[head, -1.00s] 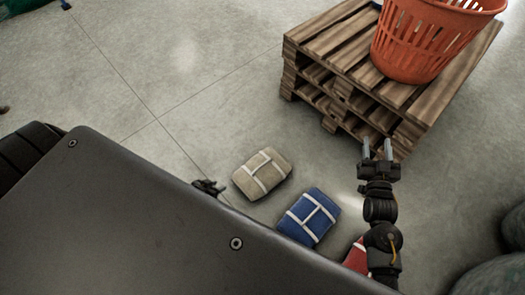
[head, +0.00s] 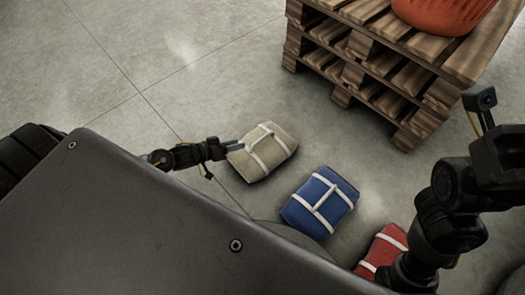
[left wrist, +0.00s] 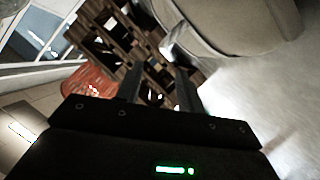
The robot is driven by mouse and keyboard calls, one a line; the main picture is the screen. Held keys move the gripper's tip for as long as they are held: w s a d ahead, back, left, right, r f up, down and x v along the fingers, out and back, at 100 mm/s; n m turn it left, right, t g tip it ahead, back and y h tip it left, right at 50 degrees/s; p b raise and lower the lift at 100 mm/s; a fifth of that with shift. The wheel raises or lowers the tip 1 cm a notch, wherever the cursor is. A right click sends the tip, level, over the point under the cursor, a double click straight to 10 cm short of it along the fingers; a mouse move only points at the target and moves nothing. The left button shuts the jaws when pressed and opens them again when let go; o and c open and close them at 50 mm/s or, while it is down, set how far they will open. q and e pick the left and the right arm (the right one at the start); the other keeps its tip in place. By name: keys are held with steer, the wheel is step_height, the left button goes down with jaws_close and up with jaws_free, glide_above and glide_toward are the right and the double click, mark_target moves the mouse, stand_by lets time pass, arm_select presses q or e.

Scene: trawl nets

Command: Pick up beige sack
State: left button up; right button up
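The beige sack (head: 270,150) with white straps lies on the floor in the head view, left of the blue sack. My left gripper (head: 236,145) reaches in from the left, its fingertips at the sack's left edge; contact cannot be told. In the left wrist view the fingers (left wrist: 158,88) stand apart with nothing visible held between them. The beige sack (left wrist: 240,25) fills the upper right there, beyond and beside the fingers. My right arm is at the right of the head view; its fingertips are not visible.
A blue sack (head: 320,201) and a red sack (head: 383,247) lie to the right. Stacked wooden pallets (head: 390,75) carry an orange basket (head: 445,12). Floor beyond and left of the beige sack is clear.

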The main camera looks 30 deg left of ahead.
mark_target(259, 140)
arm_select(q)
steer(key=b+x, duration=0.2)
steer(key=x, duration=0.3)
steer(key=shift+s+f, duration=0.1)
steer(key=shift+f, duration=0.1)
steer(key=shift+w+d+b, duration=0.1)
steer(key=shift+w+b, duration=0.2)
steer(key=shift+w+d+f+b, duration=0.2)
steer(key=shift+f+b, duration=0.1)
steer(key=shift+b, duration=0.2)
steer(key=b+x, duration=0.3)
steer(key=x, duration=0.1)
steer(key=shift+a+f, duration=0.1)
steer(key=shift+f, duration=0.1)
steer(key=shift+w+r, duration=0.1)
steer(key=shift+w, duration=0.1)
steer(key=shift+c, duration=0.5)
jaws_close()
